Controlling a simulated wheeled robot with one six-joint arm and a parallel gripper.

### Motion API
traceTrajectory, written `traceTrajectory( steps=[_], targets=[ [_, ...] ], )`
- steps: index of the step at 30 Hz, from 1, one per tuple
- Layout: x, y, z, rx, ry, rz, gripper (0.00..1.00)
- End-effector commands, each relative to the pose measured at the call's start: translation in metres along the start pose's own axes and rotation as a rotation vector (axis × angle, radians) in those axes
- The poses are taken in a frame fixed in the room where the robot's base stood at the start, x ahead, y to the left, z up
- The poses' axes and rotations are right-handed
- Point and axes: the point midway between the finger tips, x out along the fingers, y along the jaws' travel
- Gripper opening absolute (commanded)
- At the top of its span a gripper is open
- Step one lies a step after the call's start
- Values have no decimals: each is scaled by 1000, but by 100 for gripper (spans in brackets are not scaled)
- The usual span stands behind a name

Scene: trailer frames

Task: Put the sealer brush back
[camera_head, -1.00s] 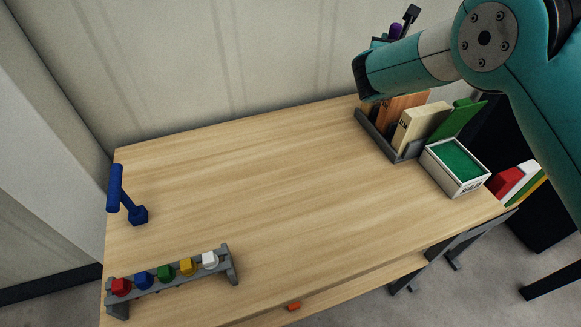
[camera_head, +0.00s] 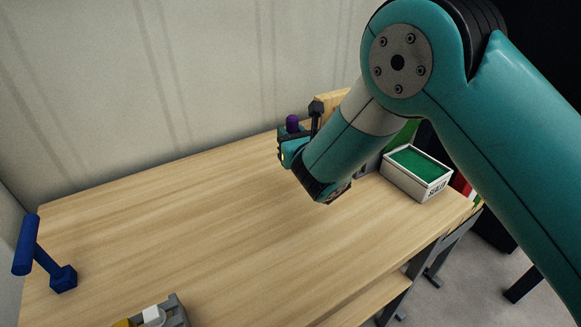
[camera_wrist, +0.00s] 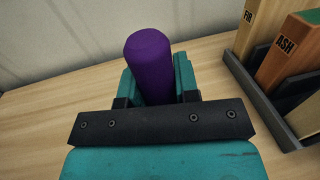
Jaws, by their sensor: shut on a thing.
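My gripper (camera_head: 288,150) is shut on a purple cylinder (camera_head: 292,121), which rises from between the jaws. In the wrist view the purple cylinder (camera_wrist: 150,52) stands between the two teal fingers of my gripper (camera_wrist: 158,86). Its lower end is hidden, so I cannot tell whether it is the sealer brush. My gripper is over the back of the wooden desk, left of a dark rack of wood samples (camera_wrist: 262,92).
A blue stand (camera_head: 62,278) with a slanted blue cylinder is at the desk's left end. A grey rack (camera_head: 177,312) with coloured pieces is cut off at the bottom. The middle of the wooden desk (camera_head: 190,235) is clear. A wall runs behind it.

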Motion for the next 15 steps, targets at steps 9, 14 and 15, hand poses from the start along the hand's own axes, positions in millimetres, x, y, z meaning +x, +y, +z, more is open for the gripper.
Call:
traceTrajectory(
  steps=[9, 14, 15],
  targets=[
    [1, 0, -44, 0, -1, -1, 5],
    [1, 0, -71, -1, 1, -1, 5],
    [0, 0, -76, -1, 0, -1, 5]
  ],
)
